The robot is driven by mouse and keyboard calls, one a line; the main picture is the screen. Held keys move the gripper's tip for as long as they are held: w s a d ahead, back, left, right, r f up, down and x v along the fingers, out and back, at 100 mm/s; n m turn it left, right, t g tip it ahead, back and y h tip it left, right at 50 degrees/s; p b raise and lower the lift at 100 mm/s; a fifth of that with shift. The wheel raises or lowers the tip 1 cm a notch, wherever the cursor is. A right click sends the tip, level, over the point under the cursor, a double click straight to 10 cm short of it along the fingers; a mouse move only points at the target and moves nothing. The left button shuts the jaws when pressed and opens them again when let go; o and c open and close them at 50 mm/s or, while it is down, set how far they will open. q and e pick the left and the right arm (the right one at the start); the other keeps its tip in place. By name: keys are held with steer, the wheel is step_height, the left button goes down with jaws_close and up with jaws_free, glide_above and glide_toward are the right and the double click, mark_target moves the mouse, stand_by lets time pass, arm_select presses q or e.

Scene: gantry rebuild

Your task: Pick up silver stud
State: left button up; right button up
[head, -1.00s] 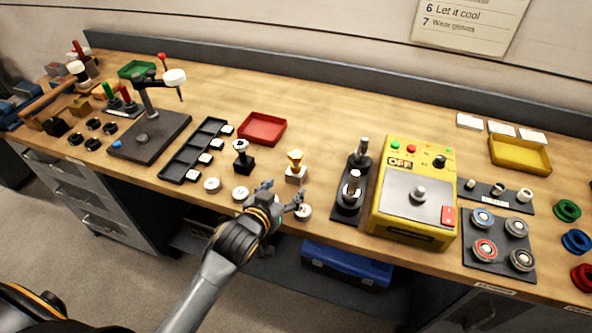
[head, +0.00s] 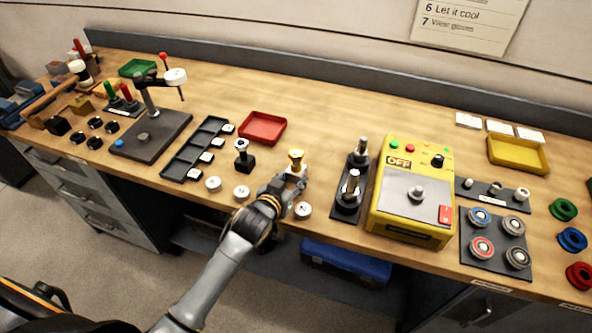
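A small silver-topped stud (head: 241,146) stands upright in a black block (head: 244,163), left of my gripper. A gold-topped piece (head: 296,156) stands on a pale block, which is partly hidden behind my gripper. Two taller silver posts, a front one (head: 351,183) and a back one (head: 362,147), stand on a dark base (head: 345,210) to the right. My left gripper (head: 289,184) is open over the front of the bench, just in front of the gold-topped piece. I see nothing between its fingers. My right gripper is out of view.
Round white discs (head: 241,193) line the front edge, one (head: 303,210) close to my gripper. A yellow machine (head: 412,193) stands to the right. A red tray (head: 262,128) and a black slotted tray (head: 190,158) lie left. The bench behind the studs is clear.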

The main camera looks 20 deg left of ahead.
mark_target(294, 169)
arm_select(q)
jaws_close()
steer(key=shift+r, duration=0.1)
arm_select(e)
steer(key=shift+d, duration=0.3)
arm_select(q)
steer(key=shift+r, duration=0.1)
steer(key=shift+r, duration=0.5)
step_height(294, 169, up, 2)
steer(key=shift+b, duration=0.5)
steer(key=s+a+r+b, duration=0.2)
steer(key=s+a+r, duration=0.5)
steer(key=s+r, duration=0.4)
steer(key=s+d+f+m+g+h, duration=0.1)
steer(key=d+m+h, duration=0.2)
steer(key=d, duration=0.6)
steer(key=s+d+f+m+g+h, duration=0.2)
steer(key=d+m+h, duration=0.2)
steer(key=d, duration=0.6)
steer(key=shift+d+h, duration=0.25)
steer(key=shift+h, duration=0.15)
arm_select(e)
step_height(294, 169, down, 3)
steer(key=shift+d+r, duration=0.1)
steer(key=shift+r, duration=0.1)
